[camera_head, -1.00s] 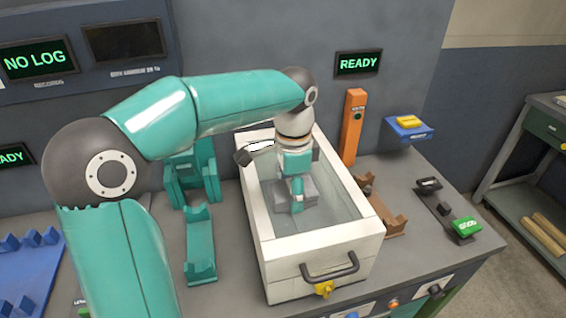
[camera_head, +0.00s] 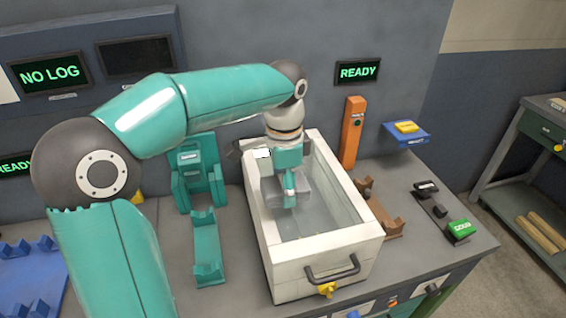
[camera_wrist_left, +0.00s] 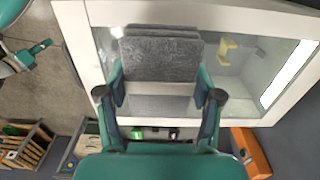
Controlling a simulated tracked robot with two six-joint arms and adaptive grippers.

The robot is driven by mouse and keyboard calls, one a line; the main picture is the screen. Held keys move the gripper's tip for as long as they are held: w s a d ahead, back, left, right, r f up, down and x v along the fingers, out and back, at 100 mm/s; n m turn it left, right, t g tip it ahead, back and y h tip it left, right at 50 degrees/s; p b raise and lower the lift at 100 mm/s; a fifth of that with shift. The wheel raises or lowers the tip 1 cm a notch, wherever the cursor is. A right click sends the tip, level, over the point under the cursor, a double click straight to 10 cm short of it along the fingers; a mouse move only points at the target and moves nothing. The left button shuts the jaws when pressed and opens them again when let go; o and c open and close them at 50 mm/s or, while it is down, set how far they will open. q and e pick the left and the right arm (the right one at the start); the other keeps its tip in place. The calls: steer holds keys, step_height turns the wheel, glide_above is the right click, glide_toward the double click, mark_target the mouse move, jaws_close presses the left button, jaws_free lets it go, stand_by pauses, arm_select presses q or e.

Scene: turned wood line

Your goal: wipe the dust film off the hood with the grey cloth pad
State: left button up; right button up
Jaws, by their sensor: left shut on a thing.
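The hood (camera_head: 262,232) is a white-framed box with a clear, slightly hazy pane on top and a dark handle in front. My left gripper (camera_head: 289,187) is over the far part of this pane, pointing down. It is shut on the grey cloth pad (camera_head: 294,196), which the fingers partly hide in the head view. In the left wrist view the pad (camera_wrist_left: 160,65) sits between the two fingers (camera_wrist_left: 160,92), over the pane inside the white frame (camera_wrist_left: 75,40). I cannot tell whether the pad touches the pane. My right gripper is not in view.
A teal cradle (camera_head: 207,250) and a teal stand (camera_head: 197,175) are left of the hood. An orange post (camera_head: 352,133), a brown cradle (camera_head: 382,215) and a green block (camera_head: 460,227) are to its right. A blue rack (camera_head: 30,280) lies at far left.

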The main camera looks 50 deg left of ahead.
arm_select(q)
step_height(320, 180, up, 2)
steer(key=shift+s+r+p, duration=0.1)
steer(key=shift+p, duration=0.55)
steer(key=shift+r+p, duration=0.6)
steer(key=shift+r, duration=0.2)
